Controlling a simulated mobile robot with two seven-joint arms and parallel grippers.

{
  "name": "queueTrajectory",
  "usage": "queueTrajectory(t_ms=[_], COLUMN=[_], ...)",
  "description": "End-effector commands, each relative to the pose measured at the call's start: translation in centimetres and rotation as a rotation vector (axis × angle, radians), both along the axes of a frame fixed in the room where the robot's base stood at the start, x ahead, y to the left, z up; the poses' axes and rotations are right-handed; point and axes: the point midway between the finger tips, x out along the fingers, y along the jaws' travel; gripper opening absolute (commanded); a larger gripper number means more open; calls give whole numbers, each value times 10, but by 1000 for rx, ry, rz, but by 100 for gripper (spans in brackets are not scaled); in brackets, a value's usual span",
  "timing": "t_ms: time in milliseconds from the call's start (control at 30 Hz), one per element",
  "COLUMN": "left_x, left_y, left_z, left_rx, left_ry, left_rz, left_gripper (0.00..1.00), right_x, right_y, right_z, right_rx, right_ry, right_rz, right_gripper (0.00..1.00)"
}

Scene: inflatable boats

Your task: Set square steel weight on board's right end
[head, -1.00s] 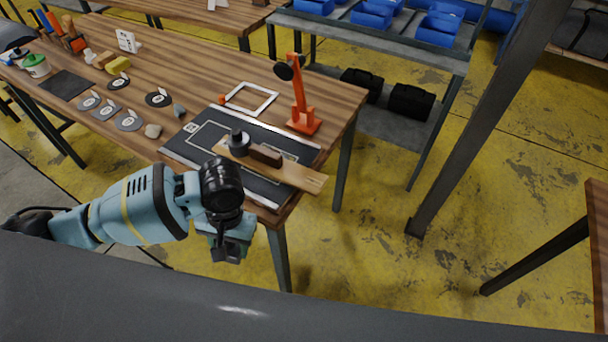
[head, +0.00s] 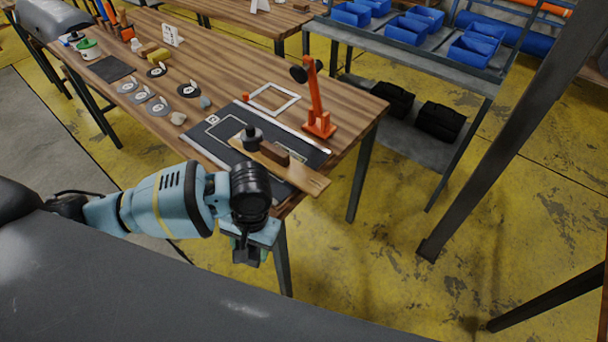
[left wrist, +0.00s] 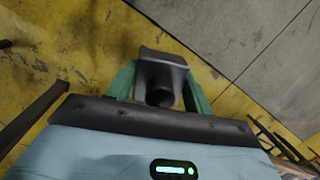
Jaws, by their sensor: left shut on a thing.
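The wooden board (head: 308,182) lies on a dark mat (head: 225,155) at the table's near right corner, its right end sticking out past the table edge. A round dark weight (head: 251,139) with a knob and a brown block (head: 274,153) sit on its left and middle parts. Its right end is bare. My left gripper (head: 248,254) is below and left of that end, in front of the table. In the left wrist view its green fingers (left wrist: 158,88) are shut on a grey metal piece, apparently the square steel weight (left wrist: 160,65). My right gripper is out of view.
An orange stand (head: 318,120) and a white frame (head: 273,99) stand behind the board. Several round discs (head: 158,105) and stones lie to the left on the table (head: 215,80). A dark steel post (head: 500,140) rises at right.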

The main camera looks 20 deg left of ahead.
Motion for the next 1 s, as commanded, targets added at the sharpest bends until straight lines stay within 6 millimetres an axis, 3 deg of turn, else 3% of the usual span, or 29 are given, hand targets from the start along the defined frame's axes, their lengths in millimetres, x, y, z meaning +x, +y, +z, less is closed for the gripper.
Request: queueTrajectory(t_ms=[167, 367, 1000], left_x=[3, 14, 68], left_y=[1, 6, 36], left_z=[3, 8, 35], left_rx=[-2, -17, -72], left_ry=[-4, -3, 22], left_rz=[-18, -156, -901], left_gripper=[0, 0, 0], right_x=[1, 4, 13], right_y=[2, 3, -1], right_z=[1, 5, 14], right_rx=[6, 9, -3], right_ry=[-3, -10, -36], right_rz=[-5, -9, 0], right_gripper=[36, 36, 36])
